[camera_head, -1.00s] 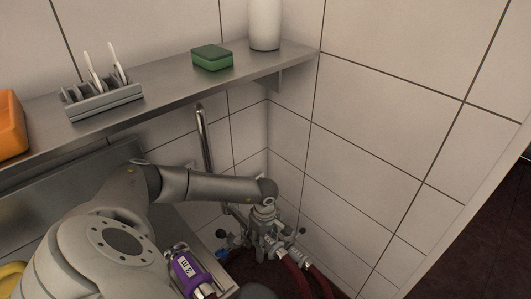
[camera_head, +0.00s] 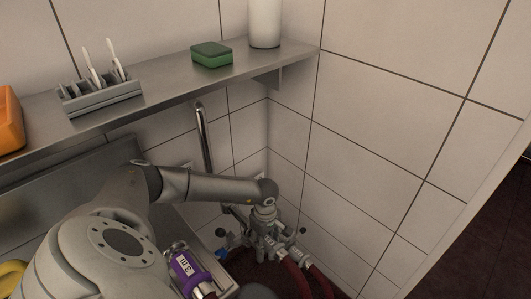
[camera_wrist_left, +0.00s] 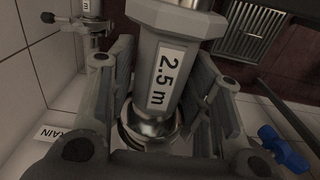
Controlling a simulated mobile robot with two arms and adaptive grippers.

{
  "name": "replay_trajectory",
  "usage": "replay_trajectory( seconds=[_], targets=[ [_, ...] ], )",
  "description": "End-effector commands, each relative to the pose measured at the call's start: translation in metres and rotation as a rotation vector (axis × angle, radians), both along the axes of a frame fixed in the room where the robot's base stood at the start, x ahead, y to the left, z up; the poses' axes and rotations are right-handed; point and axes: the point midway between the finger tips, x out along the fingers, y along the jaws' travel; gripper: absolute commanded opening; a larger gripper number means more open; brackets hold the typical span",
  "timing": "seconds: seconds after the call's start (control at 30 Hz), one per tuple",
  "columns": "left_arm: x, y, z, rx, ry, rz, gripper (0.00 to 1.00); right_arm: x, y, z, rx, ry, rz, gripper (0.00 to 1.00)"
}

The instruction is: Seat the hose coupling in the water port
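The hose coupling (camera_wrist_left: 160,75) is a grey body with a white "2.5 m" label, in the middle of the left wrist view. My left gripper (camera_wrist_left: 163,110) has a finger on each side of it, close against its body, and appears shut on it. A shiny metal ring (camera_wrist_left: 150,125) shows at the coupling's lower end. I cannot tell whether this is part of the coupling or the water port, nor whether the coupling is seated. In the head view my left gripper (camera_head: 264,215) points down among the fittings in the corner. My right gripper is not in view.
A blue valve handle (camera_wrist_left: 283,149) is right of the gripper. A "DRAIN" label (camera_wrist_left: 60,132) is on the wall to the left. A second fitting with a lever (camera_wrist_left: 85,18) stands nearby. Red hoses (camera_head: 296,277) run below. A purple "3 m" piece (camera_head: 187,268) lies left. A shelf (camera_head: 170,95) hangs above.

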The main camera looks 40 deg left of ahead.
Motion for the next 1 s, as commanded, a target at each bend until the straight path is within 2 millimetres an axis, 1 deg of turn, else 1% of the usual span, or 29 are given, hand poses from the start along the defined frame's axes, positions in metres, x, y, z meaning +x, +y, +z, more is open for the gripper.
replay_trajectory(
  seconds=[0.03, 0.1, 0.37, 0.47, 0.57, 0.67, 0.9, 1.0],
  targets=[
    [0.000, 0.000, 0.000, 0.000, 0.000, 0.000, 0.57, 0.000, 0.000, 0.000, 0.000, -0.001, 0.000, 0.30],
    [0.000, 0.000, 0.000, 0.000, 0.000, 0.000, 0.63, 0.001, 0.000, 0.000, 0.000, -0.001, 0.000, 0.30],
    [-0.001, 0.000, -0.001, 0.000, 0.002, 0.000, 0.63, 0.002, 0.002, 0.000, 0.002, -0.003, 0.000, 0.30],
    [-0.001, 0.000, 0.003, 0.000, 0.001, 0.000, 0.63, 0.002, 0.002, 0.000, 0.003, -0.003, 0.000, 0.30],
    [0.000, 0.001, 0.015, 0.001, -0.001, -0.001, 0.63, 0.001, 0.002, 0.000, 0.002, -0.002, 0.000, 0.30],
    [0.001, 0.001, 0.034, 0.001, -0.003, -0.002, 0.63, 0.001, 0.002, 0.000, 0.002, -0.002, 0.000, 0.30],
    [0.001, 0.001, 0.086, 0.000, -0.003, -0.001, 0.63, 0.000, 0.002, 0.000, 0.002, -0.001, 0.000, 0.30],
    [0.000, 0.001, 0.102, 0.001, -0.002, -0.001, 0.63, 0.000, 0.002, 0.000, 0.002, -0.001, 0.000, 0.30]
  ],
)
